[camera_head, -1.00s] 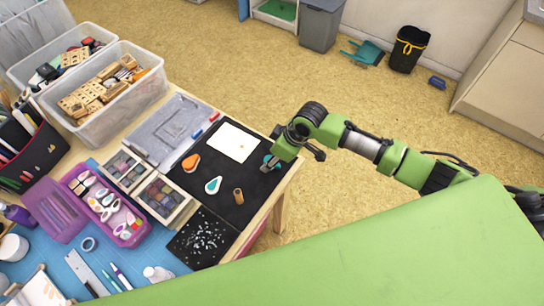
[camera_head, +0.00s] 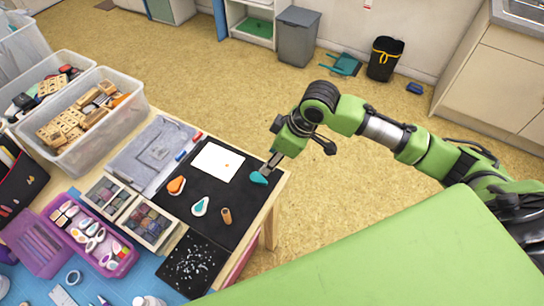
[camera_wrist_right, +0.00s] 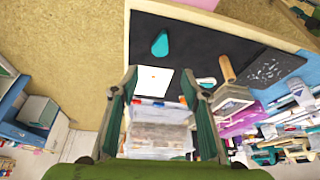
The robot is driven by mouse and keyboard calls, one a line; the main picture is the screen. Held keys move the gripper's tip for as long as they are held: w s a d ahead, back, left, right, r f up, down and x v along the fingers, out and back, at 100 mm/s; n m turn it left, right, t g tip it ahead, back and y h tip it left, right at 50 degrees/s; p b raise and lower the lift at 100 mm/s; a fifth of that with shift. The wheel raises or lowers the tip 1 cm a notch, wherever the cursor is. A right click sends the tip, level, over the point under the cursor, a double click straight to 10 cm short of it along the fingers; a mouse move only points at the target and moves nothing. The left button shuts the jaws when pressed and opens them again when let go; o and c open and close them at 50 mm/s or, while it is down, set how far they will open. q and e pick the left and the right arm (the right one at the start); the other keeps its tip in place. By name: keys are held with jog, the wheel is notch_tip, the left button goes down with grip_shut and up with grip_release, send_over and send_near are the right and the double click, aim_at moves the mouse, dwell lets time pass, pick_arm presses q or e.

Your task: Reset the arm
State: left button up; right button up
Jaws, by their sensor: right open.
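My right gripper (camera_head: 271,168) hangs open at the right edge of the black mat (camera_head: 215,215). It appears beside or above a teal stamp (camera_head: 259,178) there; the head view does not show the gap. In the right wrist view, the open fingers (camera_wrist_right: 158,82) have nothing between their tips, and the teal stamp (camera_wrist_right: 160,43) lies ahead on the mat, apart from them. My left gripper is out of view.
Two inkpad boxes (camera_head: 148,222), a purple case of stamps (camera_head: 93,236) and clear bins of wooden stamps (camera_head: 105,135) stand left of the mat. A speckled black sheet (camera_head: 193,264) lies in front. Open floor (camera_head: 225,90) is beyond the table.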

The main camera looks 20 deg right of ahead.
dwell(0.5)
jog(key=s+a+f+m, duration=0.2)
jog(key=s+a+f, duration=0.2)
jog(key=s+a, duration=0.4)
jog(key=s+d+f+m+h, duration=0.25)
jog(key=s+d+m, duration=0.25)
jog(key=s+d, duration=0.65)
jog(key=s+a+f, duration=0.1)
jog(key=s+f, duration=0.1)
jog(key=f, duration=1.2)
jog(key=s+f, duration=0.3)
jog(key=f, duration=1.1)
jog(key=s+d+f+g, duration=0.2)
jog(key=s+d+f, duration=0.1)
jog(key=s+f, duration=1.1)
jog(key=shift+s+h, duration=0.35)
jog(key=shift+s, duration=0.55)
jog(key=shift+f, duration=0.1)
